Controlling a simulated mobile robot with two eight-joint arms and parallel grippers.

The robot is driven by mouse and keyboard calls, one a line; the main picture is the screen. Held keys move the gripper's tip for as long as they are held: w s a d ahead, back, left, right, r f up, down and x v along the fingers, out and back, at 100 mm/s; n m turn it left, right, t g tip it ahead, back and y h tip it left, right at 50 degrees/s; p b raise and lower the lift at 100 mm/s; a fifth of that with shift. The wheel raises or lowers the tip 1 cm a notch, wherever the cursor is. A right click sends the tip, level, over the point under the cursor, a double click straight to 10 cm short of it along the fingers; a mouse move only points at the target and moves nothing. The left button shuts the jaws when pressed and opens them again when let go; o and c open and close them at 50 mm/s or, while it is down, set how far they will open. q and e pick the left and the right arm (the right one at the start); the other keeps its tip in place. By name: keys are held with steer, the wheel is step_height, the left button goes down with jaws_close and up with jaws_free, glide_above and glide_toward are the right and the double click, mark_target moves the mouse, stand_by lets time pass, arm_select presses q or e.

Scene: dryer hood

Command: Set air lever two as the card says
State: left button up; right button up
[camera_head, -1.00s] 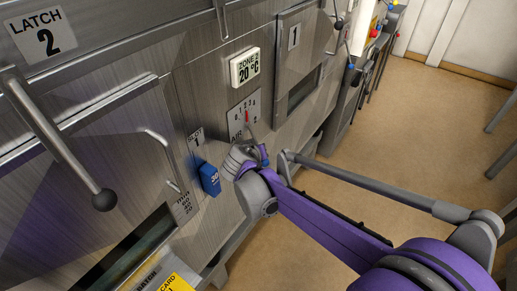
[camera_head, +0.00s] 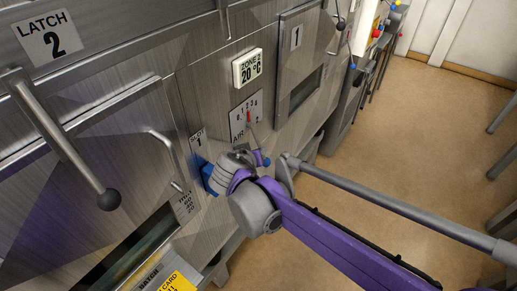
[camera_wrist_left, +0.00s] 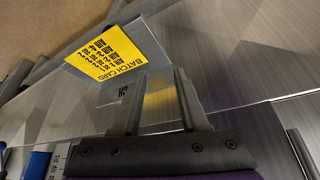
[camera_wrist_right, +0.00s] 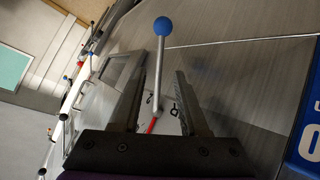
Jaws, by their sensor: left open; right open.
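The air lever (camera_wrist_right: 157,85) is a thin grey rod with a blue ball end (camera_wrist_right: 163,26) and a red part at its base. My left gripper (camera_wrist_left: 160,92) is open and empty near the card.
The latch 2 handle (camera_head: 70,150) sticks out at left. Open floor (camera_head: 430,130) lies to the right.

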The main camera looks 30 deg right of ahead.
steer(key=shift+v, duration=1.6)
steer(key=s+a+f+n+y, duration=0.1)
steer(key=s+a+f+y, duration=0.1)
steer(key=s+a+f, duration=0.1)
steer(key=s+a+f+n+g+y+p, duration=0.1)
steer(key=s+a+f+y, duration=0.2)
steer(key=s+f, duration=0.2)
steer(key=s+a+f+n+g+y, duration=0.1)
steer(key=s+a+f+n+y, duration=0.1)
steer(key=s, duration=0.7)
step_height(320, 180, down, 2)
steer(key=shift+a+f+y+p, duration=0.1)
steer(key=shift+a+y+p, duration=0.25)
steer(key=shift+a+y, duration=0.15)
steer(key=shift+s+d, duration=0.1)
steer(key=shift+s, duration=0.05)
